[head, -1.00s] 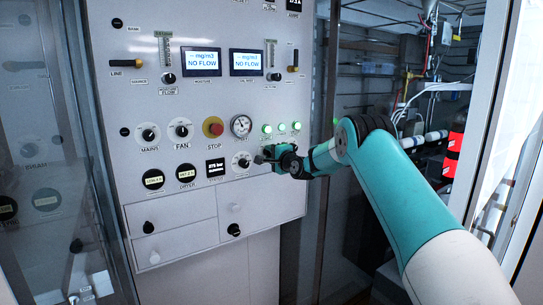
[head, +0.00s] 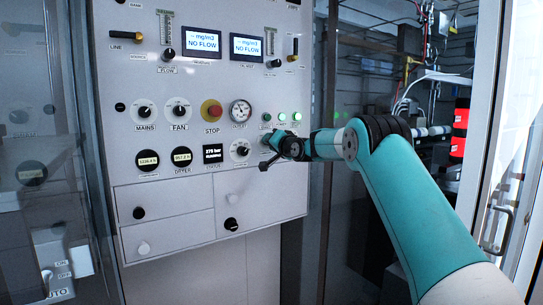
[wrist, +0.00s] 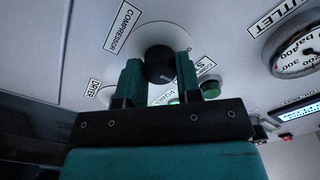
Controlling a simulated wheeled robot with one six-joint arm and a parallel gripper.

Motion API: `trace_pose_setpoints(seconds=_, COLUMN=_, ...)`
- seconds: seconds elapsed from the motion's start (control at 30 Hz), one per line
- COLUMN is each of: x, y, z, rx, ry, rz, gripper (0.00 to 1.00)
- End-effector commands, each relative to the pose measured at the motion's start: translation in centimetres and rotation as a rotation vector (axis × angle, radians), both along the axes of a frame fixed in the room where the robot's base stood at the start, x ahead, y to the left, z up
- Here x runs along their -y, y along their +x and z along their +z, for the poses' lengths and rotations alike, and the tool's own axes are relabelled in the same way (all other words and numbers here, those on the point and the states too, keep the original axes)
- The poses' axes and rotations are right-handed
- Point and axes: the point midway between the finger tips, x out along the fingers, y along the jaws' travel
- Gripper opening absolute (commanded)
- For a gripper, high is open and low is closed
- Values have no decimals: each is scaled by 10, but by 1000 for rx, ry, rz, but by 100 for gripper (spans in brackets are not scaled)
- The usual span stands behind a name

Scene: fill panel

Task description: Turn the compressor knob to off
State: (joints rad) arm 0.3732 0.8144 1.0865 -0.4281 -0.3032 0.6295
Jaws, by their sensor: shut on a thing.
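The compressor knob (wrist: 159,64) is round and dark on a pale disc, beside the label COMPRESSOR (wrist: 123,27) in the wrist view. My gripper (wrist: 160,74) is shut on it, with one teal finger on each side. Which way the knob points cannot be told. In the head view my gripper (head: 270,149) is at the right part of the panel, below the green lights, and hides the knob.
The grey panel (head: 225,70) carries a red stop button (head: 212,111), the outlet gauge (head: 241,111) and other knobs close by. Green lights (head: 282,117) sit just above my gripper. A glass door (head: 40,130) stands at the left.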

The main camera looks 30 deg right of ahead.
Motion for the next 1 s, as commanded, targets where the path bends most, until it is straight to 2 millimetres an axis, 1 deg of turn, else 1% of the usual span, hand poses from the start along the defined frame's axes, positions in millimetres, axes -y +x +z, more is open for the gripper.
trace_pose_setpoints(seconds=0.03, x=0, y=0, z=-7, rx=1, ry=-44, rz=-1, gripper=8)
trace_pose_setpoints(seconds=0.4, x=0, y=0, z=-6, rx=11, ry=-391, rz=0, gripper=8)
trace_pose_setpoints(seconds=0.6, x=0, y=0, z=-5, rx=15, ry=-553, rz=0, gripper=8)
trace_pose_setpoints(seconds=0.8, x=0, y=0, z=-4, rx=19, ry=-673, rz=1, gripper=8)
trace_pose_setpoints(seconds=1.0, x=0, y=0, z=-3, rx=21, ry=-746, rz=1, gripper=8)
